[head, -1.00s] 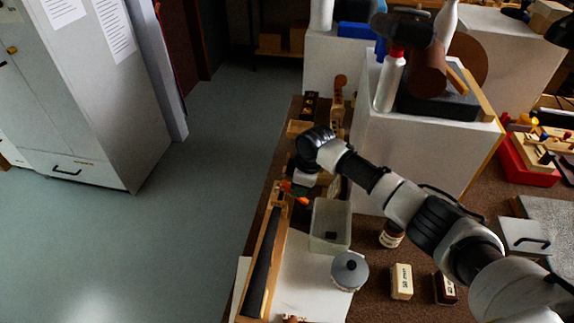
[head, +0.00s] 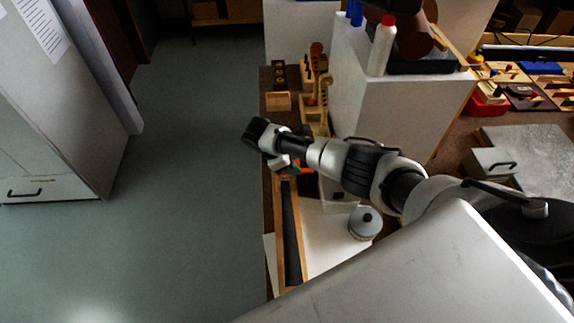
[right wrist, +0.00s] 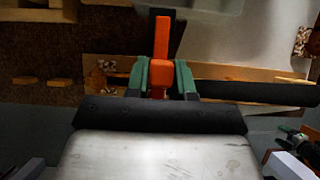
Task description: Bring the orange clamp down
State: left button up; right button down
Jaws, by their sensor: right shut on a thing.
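The orange clamp (right wrist: 161,50) shows in the right wrist view as an upright orange bar with a dark piece behind its top. The green fingertips of my right gripper (right wrist: 160,76) are shut on its lower part, one on each side. In the head view only a bit of the orange clamp (head: 297,167) shows below my right wrist, and my right gripper (head: 286,166) is partly hidden there. It is at the far end of a long wooden piece with a black fingerboard (head: 291,232).
Wooden scroll pieces (head: 323,95) stand beyond the gripper. A lidded jar (head: 365,222) is on the bench to the right. A white block (head: 400,105) rises behind my arm. The floor left of the bench is clear.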

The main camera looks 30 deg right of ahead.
jog(key=shift+a+f, duration=0.1)
jog(key=shift+h, duration=0.3)
jog(key=c, duration=1)
grip_release()
jog(key=shift+o, duration=0.2)
jog(key=b+v, duration=0.1)
jog(key=v, duration=0.9)
jog(key=shift+w+a+r, duration=0.2)
jog(key=shift+r, duration=0.1)
